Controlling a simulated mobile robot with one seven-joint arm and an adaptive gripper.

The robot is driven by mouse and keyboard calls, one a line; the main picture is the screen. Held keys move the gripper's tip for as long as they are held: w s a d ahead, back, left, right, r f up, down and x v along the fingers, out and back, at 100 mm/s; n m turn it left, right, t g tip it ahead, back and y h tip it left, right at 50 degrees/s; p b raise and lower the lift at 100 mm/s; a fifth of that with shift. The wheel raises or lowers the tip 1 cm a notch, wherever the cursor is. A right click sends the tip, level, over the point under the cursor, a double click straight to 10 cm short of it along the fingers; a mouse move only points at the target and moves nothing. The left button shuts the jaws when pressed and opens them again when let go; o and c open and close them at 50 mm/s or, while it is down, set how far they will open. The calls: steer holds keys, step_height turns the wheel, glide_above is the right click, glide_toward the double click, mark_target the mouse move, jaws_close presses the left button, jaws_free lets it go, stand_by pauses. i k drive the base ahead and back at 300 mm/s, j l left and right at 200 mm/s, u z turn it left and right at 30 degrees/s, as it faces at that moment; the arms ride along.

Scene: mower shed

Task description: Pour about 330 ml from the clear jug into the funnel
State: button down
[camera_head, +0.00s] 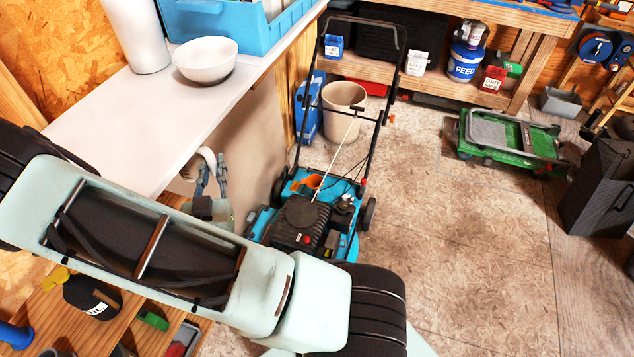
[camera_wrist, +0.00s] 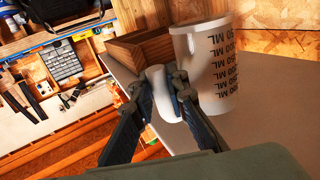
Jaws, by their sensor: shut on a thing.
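The jug (camera_wrist: 219,80) shows in the wrist view as a pale, whitish vessel with dark ML markings, close beyond my fingers. My gripper (camera_wrist: 163,92) is shut on its white handle, with one dark finger on each side. In the head view my gripper (camera_head: 211,178) is in front of the bench side, with a pale curved piece at its fingers. The jug's body cannot be made out clearly there. The orange funnel (camera_head: 313,181) sits on the blue mower (camera_head: 300,222), to the right of my gripper. The liquid level cannot be seen.
The white bench (camera_head: 135,115) holds a white cylinder (camera_head: 138,35), a white bowl (camera_head: 205,60) and a blue crate (camera_head: 215,28). The mower's black handle rises behind the funnel. A beige bucket (camera_head: 344,97) stands beyond it.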

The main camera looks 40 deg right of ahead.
mark_target(314, 180)
steer(key=k+l, duration=0.2)
steer(key=l, duration=0.2)
steer(key=k+l+u, duration=0.15)
steer(key=l, duration=0.25)
steer(key=k+l, duration=0.25)
steer(key=l, duration=0.15)
steer(key=l+u, duration=0.2)
steer(key=l, duration=0.5)
steer(key=k+l+u, duration=0.2)
steer(key=l, duration=0.45)
steer(key=i, duration=0.05)
